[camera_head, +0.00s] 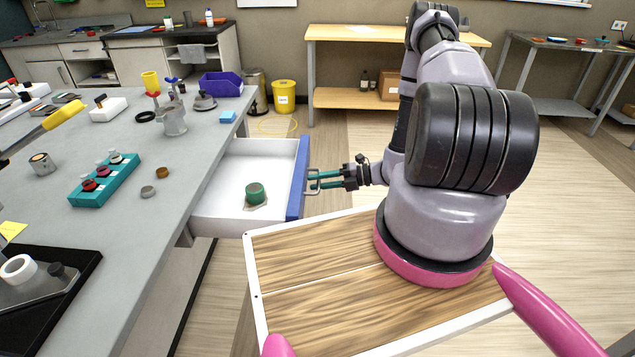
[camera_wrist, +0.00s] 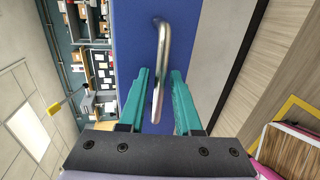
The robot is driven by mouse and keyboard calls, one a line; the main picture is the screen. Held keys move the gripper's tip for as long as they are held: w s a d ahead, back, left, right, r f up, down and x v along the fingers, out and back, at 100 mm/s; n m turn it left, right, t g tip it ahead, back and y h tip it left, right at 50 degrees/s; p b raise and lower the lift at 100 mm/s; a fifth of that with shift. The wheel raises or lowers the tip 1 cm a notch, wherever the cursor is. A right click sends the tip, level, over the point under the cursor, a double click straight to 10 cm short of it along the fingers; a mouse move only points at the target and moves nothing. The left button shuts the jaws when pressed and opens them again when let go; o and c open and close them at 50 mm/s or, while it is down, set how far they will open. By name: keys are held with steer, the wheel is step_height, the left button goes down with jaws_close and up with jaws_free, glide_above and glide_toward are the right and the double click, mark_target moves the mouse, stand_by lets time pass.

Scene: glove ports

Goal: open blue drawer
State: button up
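The blue drawer (camera_head: 299,178) stands pulled out from the grey workbench, its white inside showing. A green round object (camera_head: 256,193) lies on its floor. The silver handle (camera_wrist: 161,65) runs along the blue front (camera_wrist: 135,35) in the wrist view. My gripper (camera_head: 318,181) is at the handle, outside the drawer front. In the wrist view, the teal fingers of my gripper (camera_wrist: 160,90) are apart, one on each side of the handle. Gaps show beside the handle, so the fingers do not look clamped on it.
The workbench top (camera_head: 130,225) holds a teal block with knobs (camera_head: 104,181), a blue bin (camera_head: 221,84) and small parts. A yellow bucket (camera_head: 284,96) stands behind the drawer. A wooden table (camera_head: 350,33) is at the back. Floor right of the drawer front is mostly clear.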

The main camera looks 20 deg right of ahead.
stand_by(0.3)
steer(key=v, duration=1.1)
